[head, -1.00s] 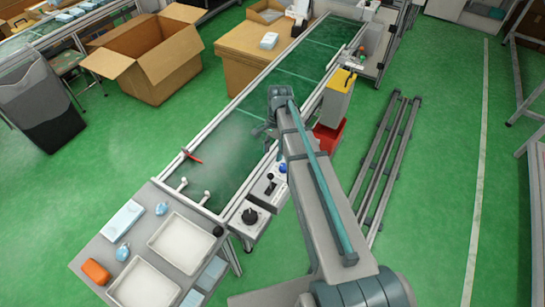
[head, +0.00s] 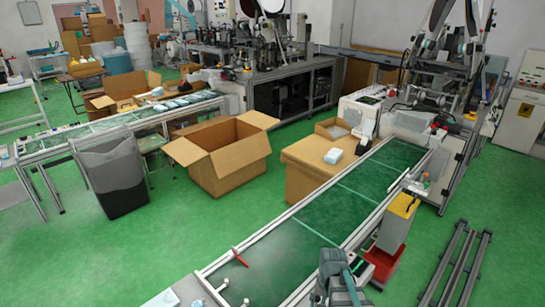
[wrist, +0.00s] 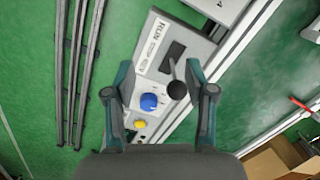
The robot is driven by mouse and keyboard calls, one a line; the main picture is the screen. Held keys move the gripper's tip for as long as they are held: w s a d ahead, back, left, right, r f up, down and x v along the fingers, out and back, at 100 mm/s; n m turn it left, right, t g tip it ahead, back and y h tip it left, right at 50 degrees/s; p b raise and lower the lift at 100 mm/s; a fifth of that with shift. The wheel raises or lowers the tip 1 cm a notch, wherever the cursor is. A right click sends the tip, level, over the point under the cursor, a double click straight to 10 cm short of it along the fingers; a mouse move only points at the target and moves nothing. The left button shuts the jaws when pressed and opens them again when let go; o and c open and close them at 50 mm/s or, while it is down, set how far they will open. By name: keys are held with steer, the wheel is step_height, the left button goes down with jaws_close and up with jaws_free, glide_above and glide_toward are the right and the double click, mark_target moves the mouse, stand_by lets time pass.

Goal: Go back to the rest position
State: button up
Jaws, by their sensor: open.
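My gripper (wrist: 158,92) is open and empty in the wrist view, its two fingers apart. Below it, and seen between and beyond the fingers, is a grey control box (wrist: 185,38) with a RUN/REV label, a black lever knob (wrist: 177,90), a blue button (wrist: 148,102) and a yellow button (wrist: 139,124). The fingers do not appear to hold any of them. In the head view only the end part of my arm shows at the bottom edge, beside the conveyor; the fingers are hard to make out there. The control box is not visible in the head view.
The green conveyor belt (head: 325,215) runs beside my arm, with a red stick (head: 239,257) near its left rail. A yellow-topped post (head: 397,222) and red base (head: 383,263) stand close on the right. Metal rails (head: 455,265) lie on the floor. Cardboard boxes (head: 225,160) stand behind.

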steer(key=s+f+n+g, duration=0.1)
steer(key=s+f+g, duration=0.1)
steer(key=s+f, duration=0.5)
steer(key=s+f+n+g+b, duration=0.1)
steer(key=s+f, duration=0.6)
steer(key=s, duration=0.7)
steer(key=s+f+n+g, duration=0.1)
steer(key=s+f+g, duration=0.2)
steer(key=s+f, duration=0.4)
steer(key=s, duration=0.4)
steer(key=shift+s+f+n+h, duration=0.2)
steer(key=shift+s+n+h, duration=0.05)
steer(key=shift+n+h, duration=0.05)
steer(key=shift+a, duration=0.1)
steer(key=shift+c, duration=0.2)
